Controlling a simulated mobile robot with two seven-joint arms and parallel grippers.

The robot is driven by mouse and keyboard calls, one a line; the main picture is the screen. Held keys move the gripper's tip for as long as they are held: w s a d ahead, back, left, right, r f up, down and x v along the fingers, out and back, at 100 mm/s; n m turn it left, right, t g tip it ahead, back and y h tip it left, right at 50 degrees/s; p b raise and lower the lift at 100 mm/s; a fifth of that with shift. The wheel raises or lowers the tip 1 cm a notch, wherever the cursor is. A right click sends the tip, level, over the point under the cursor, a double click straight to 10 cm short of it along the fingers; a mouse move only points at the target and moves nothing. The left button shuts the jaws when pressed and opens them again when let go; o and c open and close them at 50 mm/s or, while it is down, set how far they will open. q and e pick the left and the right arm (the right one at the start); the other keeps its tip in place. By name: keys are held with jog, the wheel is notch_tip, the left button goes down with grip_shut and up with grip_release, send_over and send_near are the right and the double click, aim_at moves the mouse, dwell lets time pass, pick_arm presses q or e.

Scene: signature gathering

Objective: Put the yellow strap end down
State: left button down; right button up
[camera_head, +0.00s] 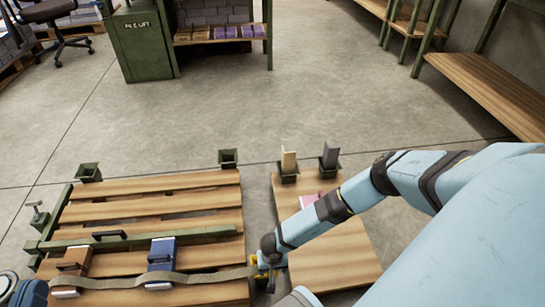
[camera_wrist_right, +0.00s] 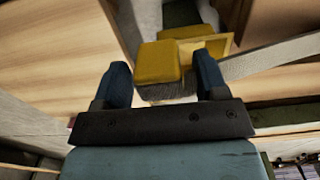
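The yellow strap end (camera_wrist_right: 157,62) lies between the two fingers of my right gripper (camera_wrist_right: 163,80) in the wrist view. The fingers stand wide apart, one on each side; whether both touch it is unclear. A second yellow piece with an open top (camera_wrist_right: 205,50) shows just behind. In the head view my right gripper (camera_head: 268,262) is low at the pallet's right edge, beside a bit of yellow. The grey-tan strap (camera_head: 195,281) runs from there leftward across the pallet. My left gripper (camera_head: 30,292) is partly in view at the lower left corner; its fingers cannot be made out.
The wooden pallet (camera_head: 150,197) carries a brown binder-like item (camera_head: 76,262) and a blue one (camera_head: 161,256) under the strap. A wooden board (camera_head: 345,255) lies to the right, with two posts in green holders (camera_head: 289,165) behind.

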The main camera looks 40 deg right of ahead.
pick_arm(q)
jog(key=shift+r, duration=0.1)
pick_arm(e)
jog(key=shift+r, duration=0.1)
notch_tip(320, 180, up, 4)
jog(key=shift+f+p, duration=0.1)
jog(key=shift+p, duration=0.9)
pick_arm(q)
jog(key=s+n+p, duration=0.1)
jog(key=s+d+n+g+p, duration=0.1)
jog(key=p, duration=0.1)
jog(key=s+d+n+g+p, duration=0.1)
jog(key=n, duration=0.1)
jog(key=shift+f+y+p, duration=0.3)
jog(key=shift+y, duration=0.1)
pick_arm(e)
notch_tip(320, 180, up, 9)
jog(key=shift+s, duration=0.1)
